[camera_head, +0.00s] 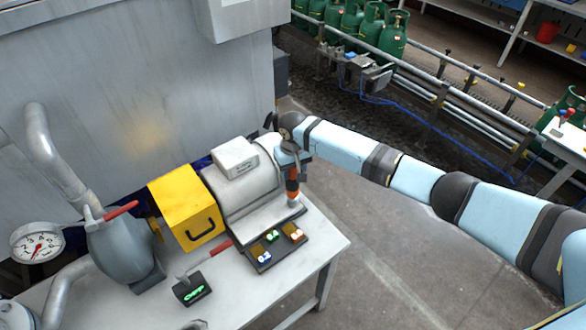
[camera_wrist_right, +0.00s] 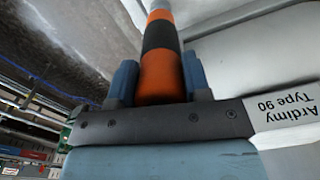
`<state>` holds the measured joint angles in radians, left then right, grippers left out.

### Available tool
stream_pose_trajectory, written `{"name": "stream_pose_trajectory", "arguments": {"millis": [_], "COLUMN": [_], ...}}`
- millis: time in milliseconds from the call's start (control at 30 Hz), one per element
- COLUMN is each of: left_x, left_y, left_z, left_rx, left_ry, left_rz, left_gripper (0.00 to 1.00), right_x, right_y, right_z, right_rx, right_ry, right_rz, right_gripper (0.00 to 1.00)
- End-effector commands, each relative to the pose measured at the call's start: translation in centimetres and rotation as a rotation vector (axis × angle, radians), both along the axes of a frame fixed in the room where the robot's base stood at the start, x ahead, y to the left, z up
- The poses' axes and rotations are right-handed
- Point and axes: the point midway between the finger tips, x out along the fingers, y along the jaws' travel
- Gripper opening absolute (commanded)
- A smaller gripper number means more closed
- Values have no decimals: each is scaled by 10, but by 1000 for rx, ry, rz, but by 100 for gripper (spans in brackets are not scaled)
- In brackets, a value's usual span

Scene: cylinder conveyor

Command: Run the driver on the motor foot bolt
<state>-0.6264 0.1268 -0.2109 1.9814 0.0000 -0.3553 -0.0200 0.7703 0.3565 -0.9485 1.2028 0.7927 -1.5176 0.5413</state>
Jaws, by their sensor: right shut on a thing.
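The grey motor (camera_head: 247,188) lies on the white bench (camera_head: 235,312), with a white terminal box on top. Its flat foot (camera_head: 262,228) shows along the near side. My right gripper (camera_head: 293,166) is shut on the orange and black driver (camera_head: 292,188), which is upright at the motor's right end. The driver's lower end is over the right end of the foot; I cannot tell whether it touches the bolt, which is hidden. In the right wrist view the driver (camera_wrist_right: 160,60) stands between the two blue fingers. My left gripper is out of view.
A dark tray (camera_head: 258,264) with blue, green and orange pads lies in front of the motor. A switch box reading OFF (camera_head: 194,289) with a red-handled lever is nearby. A yellow box (camera_head: 187,207), a pump (camera_head: 122,246) and a gauge (camera_head: 37,244) stand left. Open floor lies right.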

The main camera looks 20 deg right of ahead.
Motion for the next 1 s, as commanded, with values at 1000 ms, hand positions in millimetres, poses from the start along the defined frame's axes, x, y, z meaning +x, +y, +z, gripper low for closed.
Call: {"name": "stream_pose_trajectory", "arguments": {"millis": [1000], "left_x": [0], "left_y": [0], "left_z": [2], "left_rx": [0], "left_ry": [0], "left_rz": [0], "left_gripper": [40], "right_x": [0], "right_y": [1], "right_z": [-6], "right_rx": [1], "right_ry": [0], "right_rz": [1], "right_gripper": [6]}}
